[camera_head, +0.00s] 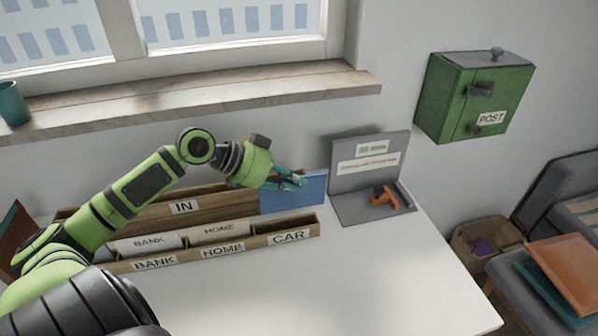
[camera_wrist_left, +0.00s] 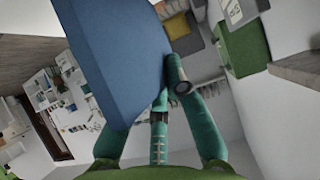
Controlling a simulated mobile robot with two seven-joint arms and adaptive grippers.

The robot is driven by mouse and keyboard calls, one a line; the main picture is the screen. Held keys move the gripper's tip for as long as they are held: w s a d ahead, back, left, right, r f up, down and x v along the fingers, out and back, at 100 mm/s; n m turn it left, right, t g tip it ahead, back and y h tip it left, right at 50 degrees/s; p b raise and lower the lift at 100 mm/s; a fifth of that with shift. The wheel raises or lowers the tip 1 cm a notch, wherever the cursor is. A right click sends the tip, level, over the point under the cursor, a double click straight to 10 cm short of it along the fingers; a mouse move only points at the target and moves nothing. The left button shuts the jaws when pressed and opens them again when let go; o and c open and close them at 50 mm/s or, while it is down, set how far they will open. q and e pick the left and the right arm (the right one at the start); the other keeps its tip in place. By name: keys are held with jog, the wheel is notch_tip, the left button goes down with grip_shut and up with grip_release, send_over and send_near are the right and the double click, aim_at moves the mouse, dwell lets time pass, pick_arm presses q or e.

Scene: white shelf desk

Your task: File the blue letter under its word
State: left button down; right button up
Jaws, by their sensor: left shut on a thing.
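My left gripper (camera_head: 290,181) is shut on the blue letter (camera_head: 300,197) at its upper edge, at the right end of the IN tray (camera_head: 215,208). The letter is upright; whether its lower edge rests in the tray or hangs clear I cannot tell. In the left wrist view the letter (camera_wrist_left: 115,60) lies against the teal fingers (camera_wrist_left: 165,110). No word shows on its visible face. In front is a wooden sorter with compartments labelled BANK (camera_head: 154,263), HOME (camera_head: 222,250) and CAR (camera_head: 288,238). Pale letters stand in BANK and HOME; none shows in CAR. My right gripper is not seen.
A grey stand (camera_head: 370,165) with an orange-handled item (camera_head: 384,196) stands right of the letter. A green POST box (camera_head: 470,100) hangs on the wall. The white desk (camera_head: 370,270) is clear in front of the sorter. A wooden windowsill (camera_head: 190,105) runs behind.

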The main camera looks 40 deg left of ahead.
pick_arm(q)
jog(key=a+p, duration=0.1)
jog(key=w+a+f+p, duration=0.1)
jog(key=shift+a+f, duration=0.3)
jog(key=shift+a, duration=0.05)
jog(key=shift+a+f, duration=0.1)
jog(key=shift+f, duration=0.15)
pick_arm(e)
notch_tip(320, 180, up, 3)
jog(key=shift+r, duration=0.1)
pick_arm(q)
jog(key=shift+r, duration=0.1)
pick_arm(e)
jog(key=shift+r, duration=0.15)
pick_arm(q)
jog(key=shift+f+b, duration=3.95)
jog(key=shift+f, duration=1.65)
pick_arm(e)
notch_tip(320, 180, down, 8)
pick_arm(q)
jog(key=c, duration=1.2)
grip_release()
jog(key=shift+s+a, duration=0.1)
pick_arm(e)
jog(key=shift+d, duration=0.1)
